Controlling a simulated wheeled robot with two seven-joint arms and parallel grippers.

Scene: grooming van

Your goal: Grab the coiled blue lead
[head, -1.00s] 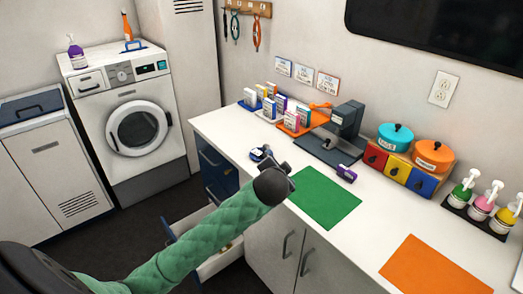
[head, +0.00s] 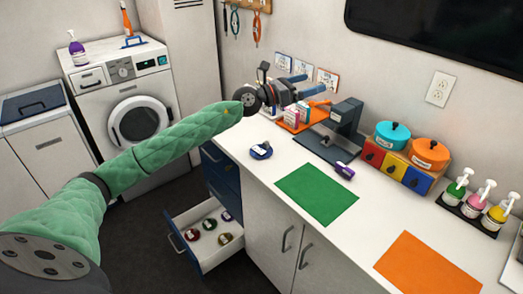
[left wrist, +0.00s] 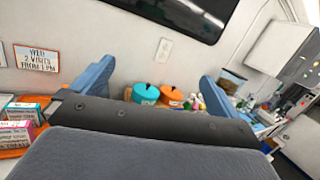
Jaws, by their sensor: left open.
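The coiled blue lead (head: 261,151) is a small dark blue coil with a pale tag. It lies on the white counter (head: 262,178), near its left edge and left of the green mat. My left gripper (head: 307,84) is open and empty. It is raised above the back of the counter, apart from the lead, with its blue fingers pointing right. In the left wrist view the two spread fingers (left wrist: 155,84) face the wall and the lead does not show. My right gripper is not in view.
Below, an open drawer (head: 190,220) holds several coiled items. Boxes on an orange tray (head: 294,127) and a dark grey device (head: 340,130) stand behind the lead. A purple-labelled item (head: 345,170) lies by the green mat (head: 315,195). The orange mat (head: 428,268) is bare.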

